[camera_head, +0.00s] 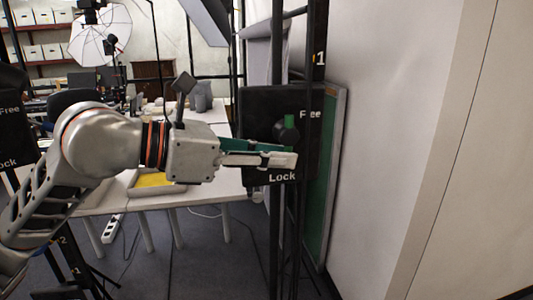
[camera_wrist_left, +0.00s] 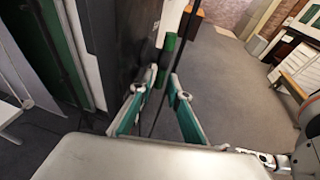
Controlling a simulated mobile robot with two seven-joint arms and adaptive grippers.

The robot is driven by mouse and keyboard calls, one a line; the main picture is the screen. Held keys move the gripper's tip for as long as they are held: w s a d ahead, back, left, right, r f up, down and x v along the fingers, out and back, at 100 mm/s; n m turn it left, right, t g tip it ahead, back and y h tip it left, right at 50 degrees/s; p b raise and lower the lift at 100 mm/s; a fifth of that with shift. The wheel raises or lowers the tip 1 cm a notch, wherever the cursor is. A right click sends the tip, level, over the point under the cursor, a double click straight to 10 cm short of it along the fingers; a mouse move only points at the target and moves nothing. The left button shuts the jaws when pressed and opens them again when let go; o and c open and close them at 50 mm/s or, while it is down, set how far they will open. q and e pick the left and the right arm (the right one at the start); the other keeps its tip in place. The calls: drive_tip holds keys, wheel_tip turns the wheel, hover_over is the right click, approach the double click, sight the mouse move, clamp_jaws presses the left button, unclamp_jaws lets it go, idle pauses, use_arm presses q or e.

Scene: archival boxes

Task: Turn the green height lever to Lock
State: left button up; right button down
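The green-tipped lever (camera_head: 289,121) is on a black panel (camera_head: 258,103) marked "Free" at the top and "Lock" at the bottom. Its tip points up, nearer "Free". My left gripper (camera_head: 292,158) reaches in from the left, just below the green tip and above "Lock". In the left wrist view its two fingers (camera_wrist_left: 163,77) stand apart, with the green lever (camera_wrist_left: 168,46) just beyond the gap between the tips. I cannot tell whether they touch it. A grey arm part of mine, perhaps the right gripper (camera_wrist_left: 264,158), shows at the lower right there.
Dark upright poles (camera_head: 277,60) stand close beside the panel. A green-faced board (camera_head: 333,180) leans against the white wall on the right. A white table (camera_head: 205,190) with a yellow-bottomed tray (camera_head: 132,191) is behind my left arm. Grey floor is open at the top of the left wrist view.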

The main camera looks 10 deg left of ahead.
use_arm(q)
drive_tip(key=v, duration=1.2)
drive_tip(key=shift+s, duration=0.1)
